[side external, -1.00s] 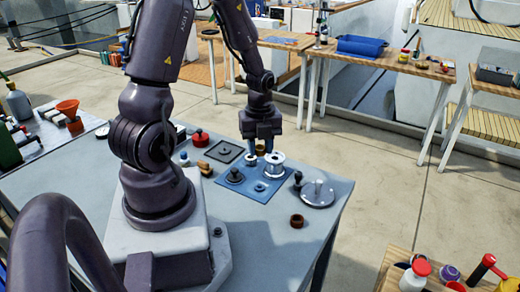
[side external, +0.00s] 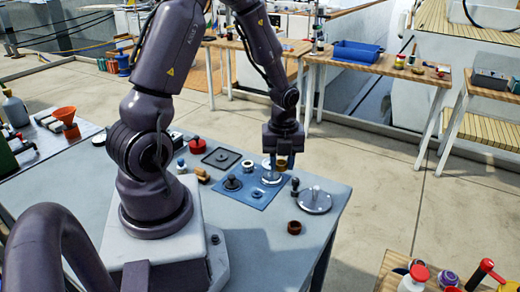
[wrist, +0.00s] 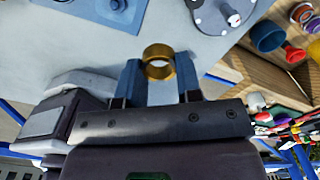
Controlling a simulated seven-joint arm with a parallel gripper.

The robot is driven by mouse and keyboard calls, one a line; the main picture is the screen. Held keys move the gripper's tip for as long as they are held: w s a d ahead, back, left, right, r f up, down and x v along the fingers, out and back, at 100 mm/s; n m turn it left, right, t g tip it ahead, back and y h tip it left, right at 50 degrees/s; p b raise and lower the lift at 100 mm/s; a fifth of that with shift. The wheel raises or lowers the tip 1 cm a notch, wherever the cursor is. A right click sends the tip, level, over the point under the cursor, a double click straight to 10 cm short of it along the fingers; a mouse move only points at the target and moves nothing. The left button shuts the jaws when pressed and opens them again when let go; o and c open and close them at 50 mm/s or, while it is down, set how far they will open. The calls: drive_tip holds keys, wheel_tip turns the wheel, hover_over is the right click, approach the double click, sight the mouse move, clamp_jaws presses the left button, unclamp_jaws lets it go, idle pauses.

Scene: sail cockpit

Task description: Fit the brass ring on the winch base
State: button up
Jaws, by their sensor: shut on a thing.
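The brass ring (wrist: 158,70) is a short gold-coloured band between the two blue fingertips of my gripper (wrist: 159,74), which is shut on it. A round grey metal plate with an upright post (side external: 315,199), which looks like the winch base, lies to the right of my gripper on the table. It shows also in the wrist view (wrist: 212,17), ahead and to the right of the ring. The ring is apart from it.
The blue mat (side external: 258,203) holds a dark knobbed part (side external: 232,183) and a pale metal part (side external: 271,178) partly hidden by my fingers. A brown ring (side external: 294,227) lies on bare table near the front. A red-topped part (side external: 196,146) and a dark square plate (side external: 221,157) are behind.

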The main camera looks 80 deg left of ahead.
sight(316, 187)
drive_tip(key=w+d+m, duration=0.1)
drive_tip(key=w, duration=0.2)
drive_tip(key=w+f, duration=0.1)
drive_tip(key=w, duration=0.2)
drive_tip(key=w+d+f+m, duration=0.1)
drive_tip(key=w, duration=0.2)
drive_tip(key=shift+d+m, duration=0.3)
drive_tip(key=shift+d, duration=0.05)
drive_tip(key=shift+f, duration=1.45)
drive_tip(key=shift+f, duration=2.55)
drive_tip(key=o, duration=1.4)
drive_tip(key=shift+a, duration=0.1)
drive_tip(key=shift+a+r, duration=0.15)
drive_tip(key=shift+r, duration=1.3)
drive_tip(key=shift+d+r, duration=0.15)
drive_tip(key=shift+r, duration=1.2)
drive_tip(key=shift+d+r, duration=0.1)
drive_tip(key=shift+r, duration=1.2)
